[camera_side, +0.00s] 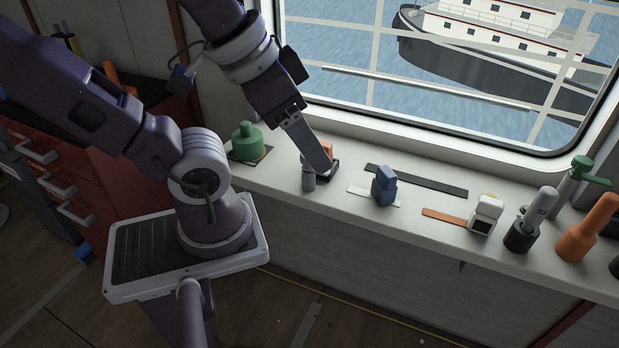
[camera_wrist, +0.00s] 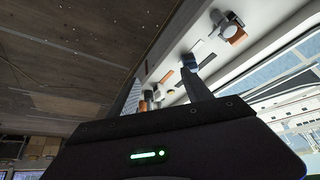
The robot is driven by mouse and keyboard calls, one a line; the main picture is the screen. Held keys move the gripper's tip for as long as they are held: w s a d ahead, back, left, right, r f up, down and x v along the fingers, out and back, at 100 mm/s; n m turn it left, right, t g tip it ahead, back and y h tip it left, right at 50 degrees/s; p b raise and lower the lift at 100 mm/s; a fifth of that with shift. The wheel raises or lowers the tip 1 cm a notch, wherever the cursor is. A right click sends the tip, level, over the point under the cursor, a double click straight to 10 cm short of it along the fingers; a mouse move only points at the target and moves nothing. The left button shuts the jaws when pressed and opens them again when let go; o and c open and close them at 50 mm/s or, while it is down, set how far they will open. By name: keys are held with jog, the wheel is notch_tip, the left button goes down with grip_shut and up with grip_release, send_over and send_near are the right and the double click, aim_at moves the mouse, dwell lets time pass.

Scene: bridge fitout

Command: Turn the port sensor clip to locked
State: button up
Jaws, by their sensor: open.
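Which part is the port sensor clip is not marked. A small fixture (camera_side: 331,171) with a dark base and an orange part stands on the sill, partly hidden by my gripper (camera_side: 316,168). My gripper is low at this fixture, and contact cannot be told. A blue clip-like block (camera_side: 384,188) stands to the right by a white strip, and a white block (camera_side: 486,214) by an orange strip. In the wrist view my gripper (camera_wrist: 166,74) has its fingers apart with nothing seen held; the blue block (camera_wrist: 189,62) shows beyond.
A green knob (camera_side: 247,140) stands left on the sill. A grey handle in a black base (camera_side: 521,236), an orange handle (camera_side: 588,229) and a green-topped lever (camera_side: 583,172) crowd the right end. A black strip (camera_side: 416,180) lies near the window. The sill's front edge drops to the floor.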

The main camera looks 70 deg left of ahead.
jog(key=w+a+f+m+g, duration=0.2)
jog(key=a+f+m, duration=0.1)
jog(key=a+m, duration=0.2)
jog(key=w+a+f+m+g, duration=0.1)
jog(key=w+a+f+m, duration=0.2)
jog(key=a+m, duration=0.2)
jog(key=w+a+f+m+g, duration=0.2)
jog(key=a+m, duration=0.3)
jog(key=a, duration=0.4)
jog(key=shift+w+a+f+m+g, duration=0.1)
jog(key=shift+w+f+m+g, duration=0.15)
jog(key=shift+f, duration=0.35)
notch_tip(320, 180, down, 7)
jog(key=shift+f, duration=0.1)
grip_shut()
